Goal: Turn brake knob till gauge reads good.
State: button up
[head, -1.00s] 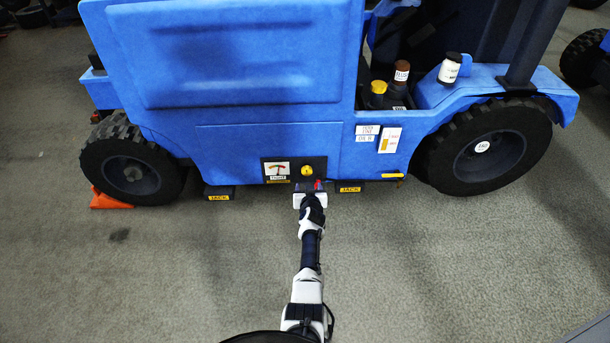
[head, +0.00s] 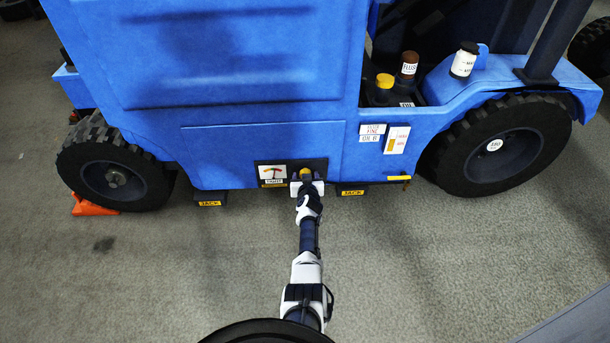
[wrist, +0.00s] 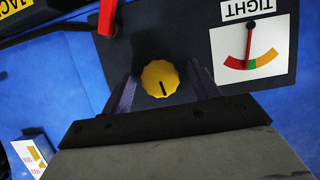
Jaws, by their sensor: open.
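The yellow scalloped brake knob (wrist: 160,78) with a dark pointer mark sits on a black panel (wrist: 185,28). My open gripper (wrist: 161,74) has one finger on each side of the knob, with visible gaps. In the head view my gripper (head: 307,184) is at the knob (head: 306,173), partly covering it. The gauge (wrist: 253,47) is beside the knob, upside down in the wrist view, labelled TIGHT. Its needle lies at the border of the red band and the small green band. The gauge (head: 273,173) is small in the head view.
The panel is low on a blue vehicle (head: 240,100). A red part (wrist: 107,17) is near the knob. JACK labels (head: 210,203) are along the lower edge. Bottles (head: 409,68) stand in the opening at right. An orange chock (head: 94,206) is by the left wheel. The floor in front is clear.

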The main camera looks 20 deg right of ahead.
jog(key=c, duration=0.9)
jog(key=shift+r, duration=0.1)
jog(key=shift+c, duration=0.2)
jog(key=shift+p, duration=0.35)
jog(key=n+h+p, duration=0.2)
jog(key=n+h, duration=0.1)
jog(key=n, duration=0.1)
jog(key=shift+a, duration=0.15)
jog(key=shift+n, duration=0.3)
